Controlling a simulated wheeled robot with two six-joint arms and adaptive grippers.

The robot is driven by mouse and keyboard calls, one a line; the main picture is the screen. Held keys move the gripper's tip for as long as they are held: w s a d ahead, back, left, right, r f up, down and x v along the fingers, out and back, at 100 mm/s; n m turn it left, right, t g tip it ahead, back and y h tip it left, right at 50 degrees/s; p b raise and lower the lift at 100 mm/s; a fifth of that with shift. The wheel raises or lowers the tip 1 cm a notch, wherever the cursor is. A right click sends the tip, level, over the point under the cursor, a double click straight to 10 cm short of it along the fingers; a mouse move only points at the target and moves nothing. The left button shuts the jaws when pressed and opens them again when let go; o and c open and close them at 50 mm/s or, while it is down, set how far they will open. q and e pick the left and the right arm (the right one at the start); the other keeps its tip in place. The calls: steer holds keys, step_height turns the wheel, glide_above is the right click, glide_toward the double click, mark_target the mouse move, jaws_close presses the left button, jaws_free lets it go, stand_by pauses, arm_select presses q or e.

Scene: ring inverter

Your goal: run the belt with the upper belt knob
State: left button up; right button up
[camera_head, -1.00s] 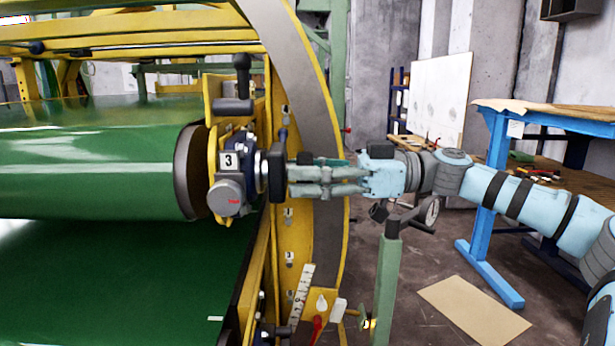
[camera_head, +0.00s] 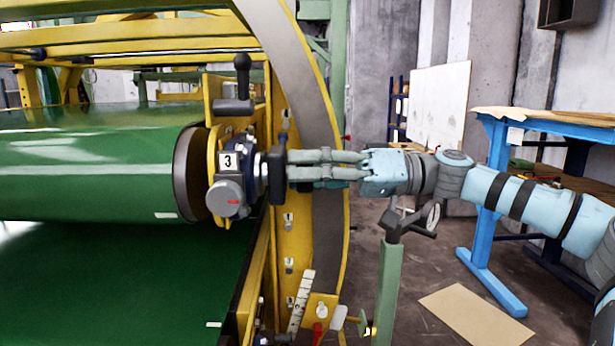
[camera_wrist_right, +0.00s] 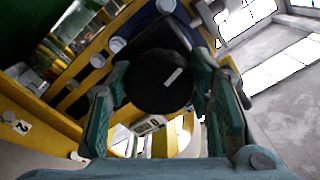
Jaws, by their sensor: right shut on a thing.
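The upper belt knob (camera_head: 277,176) is a dark round knob on the right side of the roller drive marked 3 (camera_head: 228,160). My right gripper (camera_head: 287,170) reaches in from the right and is shut on this knob. In the right wrist view the knob (camera_wrist_right: 160,85) is a black disc with a short pale mark, held between the two green-padded fingers. The green upper belt (camera_head: 90,175) runs around the roller at left, with a small white mark low near its right edge. My left gripper is out of view.
A curved yellow and grey ring frame (camera_head: 305,90) stands just behind the gripper. A black lever (camera_head: 242,75) rises above the drive. A green post (camera_head: 388,290) stands below my right forearm. A blue table (camera_head: 495,200) is at right.

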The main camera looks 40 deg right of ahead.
stand_by(0.5)
steer(key=o, duration=1.2)
steer(key=shift+r, duration=0.1)
step_height(320, 180, up, 10)
steer(key=shift+a+f, duration=0.1)
